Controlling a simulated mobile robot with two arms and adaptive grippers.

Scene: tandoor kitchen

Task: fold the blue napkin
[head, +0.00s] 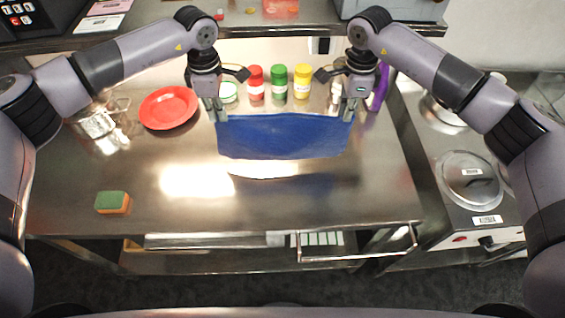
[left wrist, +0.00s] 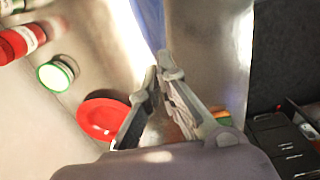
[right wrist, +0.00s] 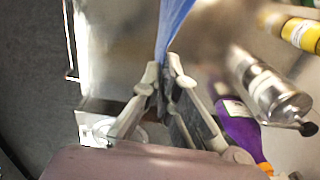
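The blue napkin (head: 283,137) hangs spread between my two grippers in the head view, above the steel counter. Its lower edge sags, and a bright reflection shows on the counter just below it. My left gripper (head: 217,116) is shut on its upper left corner; the napkin (left wrist: 150,22) shows edge-on at the fingertips in the left wrist view. My right gripper (head: 348,115) is shut on its upper right corner; the napkin (right wrist: 172,25) runs up from the fingertips in the right wrist view. I cannot tell whether the lower edge touches the counter.
A red plate (head: 168,108) lies left of the napkin. Red (head: 255,84), green (head: 279,83) and yellow (head: 302,82) bottles stand behind it. A purple bottle (right wrist: 238,128) is close to my right gripper. A sponge (head: 113,202) lies front left. The front counter is mostly clear.

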